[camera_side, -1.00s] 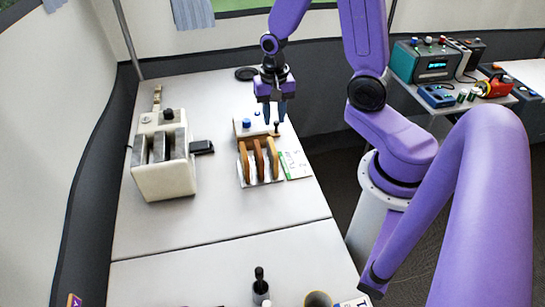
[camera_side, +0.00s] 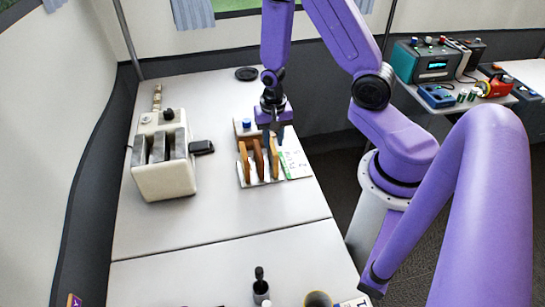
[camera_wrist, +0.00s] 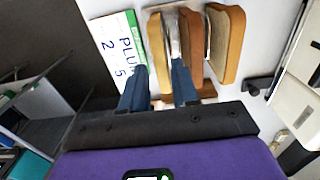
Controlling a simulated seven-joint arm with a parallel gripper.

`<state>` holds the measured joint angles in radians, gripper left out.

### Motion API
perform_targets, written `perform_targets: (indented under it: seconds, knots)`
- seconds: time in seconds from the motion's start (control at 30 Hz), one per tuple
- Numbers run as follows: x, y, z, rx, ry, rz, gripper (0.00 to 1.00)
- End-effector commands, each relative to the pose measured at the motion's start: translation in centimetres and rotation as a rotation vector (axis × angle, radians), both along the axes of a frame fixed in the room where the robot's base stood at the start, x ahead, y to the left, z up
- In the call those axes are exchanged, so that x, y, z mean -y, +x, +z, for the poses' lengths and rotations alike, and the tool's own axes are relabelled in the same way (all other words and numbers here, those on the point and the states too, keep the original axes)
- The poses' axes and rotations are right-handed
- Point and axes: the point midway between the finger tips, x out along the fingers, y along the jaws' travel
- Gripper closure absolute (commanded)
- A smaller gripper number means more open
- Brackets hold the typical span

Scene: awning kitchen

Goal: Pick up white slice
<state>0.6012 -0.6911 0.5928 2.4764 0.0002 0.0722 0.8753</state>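Three bread slices stand on edge in a small metal rack (camera_side: 262,182). In the wrist view, the left slice (camera_wrist: 155,45) is light tan, the middle slice (camera_wrist: 191,45) is darker brown, and the right slice (camera_wrist: 227,42) is tan with a brown crust. None looks plainly white. The left slice there is the right-hand slice (camera_side: 274,158) in the side view. My gripper (camera_side: 274,142) is open and points down over that slice. In the wrist view, my gripper (camera_wrist: 160,66) has one finger on each side of it; contact cannot be told.
A cream toaster (camera_side: 163,172) stands at left with a black plug piece (camera_side: 201,147) beside it. A white card with a green edge (camera_side: 295,164) lies right of the rack. A white box with a blue knob (camera_side: 243,126) sits behind.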

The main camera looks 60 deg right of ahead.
Motion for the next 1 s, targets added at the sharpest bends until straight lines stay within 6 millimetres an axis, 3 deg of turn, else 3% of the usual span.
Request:
perform_targets:
  seconds: [0.1,0.4,0.83,0.9,1.0]
  knots:
    - [0.0,0.0,-1.5,-0.004,0.0,0.0,0.7]
    - [0.0,0.2,-3.1,-0.001,0.001,-0.001,0.7]
    - [-0.1,0.1,-3.5,0.0,0.001,0.0,0.7]
    - [-0.1,0.1,-3.5,0.0,0.001,0.0,0.93]
    - [-0.1,0.1,-3.5,0.0,0.001,0.0,0.96]
